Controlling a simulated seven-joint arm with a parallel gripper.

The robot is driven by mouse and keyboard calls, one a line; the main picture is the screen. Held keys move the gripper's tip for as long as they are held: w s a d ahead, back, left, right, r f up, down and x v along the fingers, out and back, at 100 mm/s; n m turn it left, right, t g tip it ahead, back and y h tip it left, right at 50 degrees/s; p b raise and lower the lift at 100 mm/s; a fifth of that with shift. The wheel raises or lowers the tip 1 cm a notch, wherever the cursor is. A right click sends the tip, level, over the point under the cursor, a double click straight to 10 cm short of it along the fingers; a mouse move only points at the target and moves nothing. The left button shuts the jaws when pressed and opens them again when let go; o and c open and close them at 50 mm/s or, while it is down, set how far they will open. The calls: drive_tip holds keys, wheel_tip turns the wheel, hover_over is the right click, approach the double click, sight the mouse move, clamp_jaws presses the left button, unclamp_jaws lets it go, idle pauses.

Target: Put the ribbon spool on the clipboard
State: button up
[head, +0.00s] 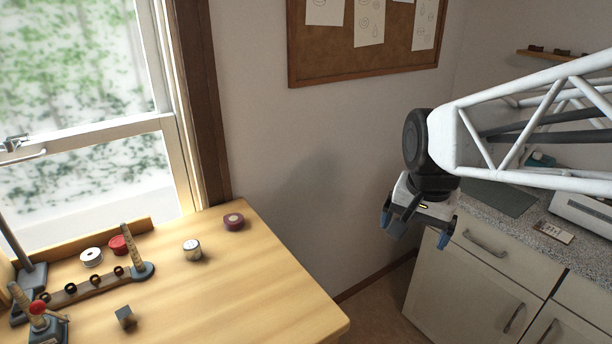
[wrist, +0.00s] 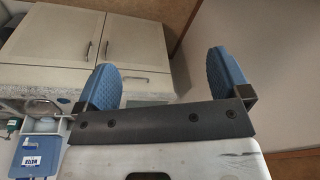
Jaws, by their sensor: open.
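Several small round items lie on the wooden table in the head view. A white spool (head: 91,257) with a dark centre and a red spool-like item (head: 118,244) sit near the window. A pale banded cylinder (head: 192,250) and a dark red roll (head: 233,222) lie nearer the wall. I cannot tell for sure which is the ribbon spool. No clipboard is clearly recognisable; a dark flat board (head: 508,199) lies on the counter at right. My gripper (head: 417,228) is open and empty, in the air between table and counter. Its blue fingers also show in the wrist view (wrist: 166,85).
The wooden table (head: 275,290) has clear room at its right. A dark peg rack (head: 92,285), a small dark cube (head: 125,316) and a red-knobbed device (head: 42,318) stand at left. The grey counter (head: 530,232) holds a small labelled card (head: 553,232) and a white appliance (head: 585,211).

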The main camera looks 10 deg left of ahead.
drive_tip(key=w+a+m, duration=0.2)
drive_tip(key=w+a, duration=0.7)
drive_tip(key=a, duration=0.1)
drive_tip(key=m+g, duration=0.2)
drive_tip(key=m, duration=0.4)
hover_over(232, 219)
drive_tip(key=f, duration=0.7)
drive_tip(key=d+f, duration=0.1)
drive_tip(key=f, duration=0.3)
drive_tip(key=shift+f, duration=0.35)
drive_tip(key=shift+a+f, duration=0.2)
drive_tip(key=shift+a, duration=0.3)
drive_tip(key=shift+f, duration=1.3)
drive_tip(key=shift+f, duration=0.1)
